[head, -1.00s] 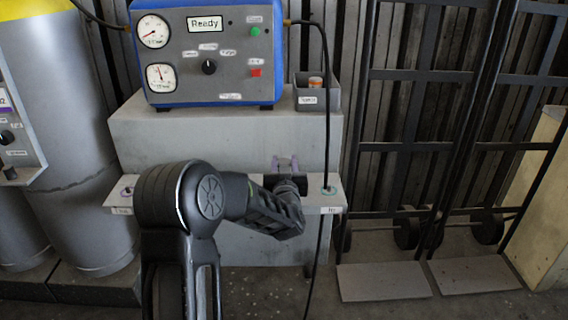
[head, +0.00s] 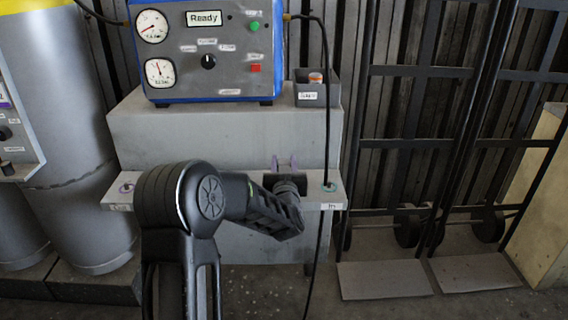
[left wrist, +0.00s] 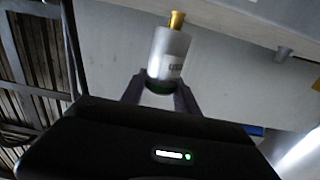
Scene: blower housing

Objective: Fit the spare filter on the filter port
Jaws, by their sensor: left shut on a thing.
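My left gripper (head: 286,162) is at the front shelf of the grey stand in the head view, between its two end ports. In the left wrist view my left gripper (left wrist: 160,92) is shut on a filter (left wrist: 168,55). It is a pale cylinder with a dark green band between the fingers, a brass tip at its far end and a dark label I cannot read surely. The tip is close to the shelf edge. My right gripper is not in view.
A blue-framed control box (head: 208,50) reading "Ready" stands on the stand (head: 220,130). A grey bin (head: 318,92) beside it holds an orange and white item. Hand trucks (head: 420,145) stand at right, grey cylinders (head: 75,140) at left.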

